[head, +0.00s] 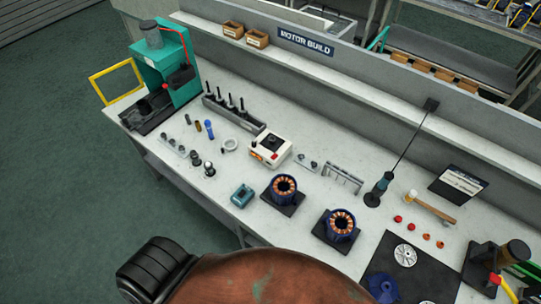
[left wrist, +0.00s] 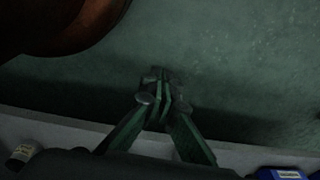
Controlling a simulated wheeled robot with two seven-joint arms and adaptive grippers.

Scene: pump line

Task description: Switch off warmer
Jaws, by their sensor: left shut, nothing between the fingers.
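The warmer looks to be the small white box (head: 269,150) with a dark top plate, in the middle of the bench in the head view. Red and dark details show on its front face; they are too small to tell a switch position. My left gripper (left wrist: 163,92) shows in the left wrist view, its green fingers together and empty. It is over the floor, apart from the bench edge. The warmer is not recognisable in that view. My left gripper's fingers do not show in the head view, and I cannot make out my right gripper.
A rack of dark posts (head: 234,112) stands behind the warmer. A teal device (head: 242,195) and a copper-wound stator (head: 284,187) sit in front. A green press (head: 165,65) stands at the bench's left end. Floor (head: 60,150) is clear at left.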

